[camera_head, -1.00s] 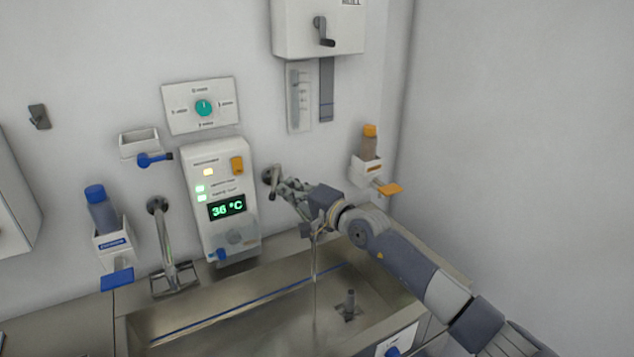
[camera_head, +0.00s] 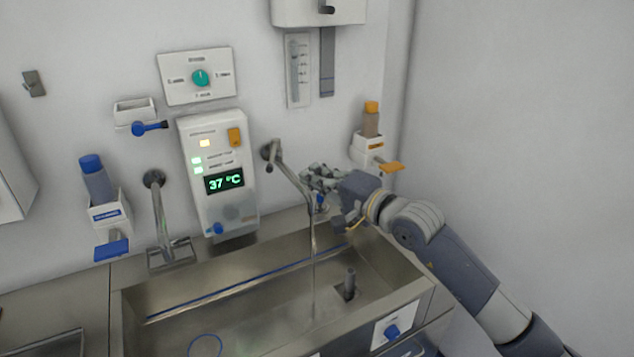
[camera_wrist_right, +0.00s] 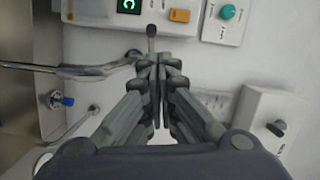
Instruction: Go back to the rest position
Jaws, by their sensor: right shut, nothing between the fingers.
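My right gripper (camera_head: 312,178) is in front of the wall above the right part of the sink, just right of the right faucet (camera_head: 283,168). Its fingers are shut with nothing between them. In the right wrist view the closed fingers (camera_wrist_right: 159,68) point toward the wall, and the faucet pipe (camera_wrist_right: 75,69) passes to their left. Water runs from this faucet into the steel sink (camera_head: 240,300). My left gripper is not in view.
A control panel (camera_head: 217,205) reading 37 °C hangs between the two faucets. A dispenser with a blue cap (camera_head: 98,185) is at left. One with an orange cap (camera_head: 371,118) stands behind my right arm. The wall at right is bare.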

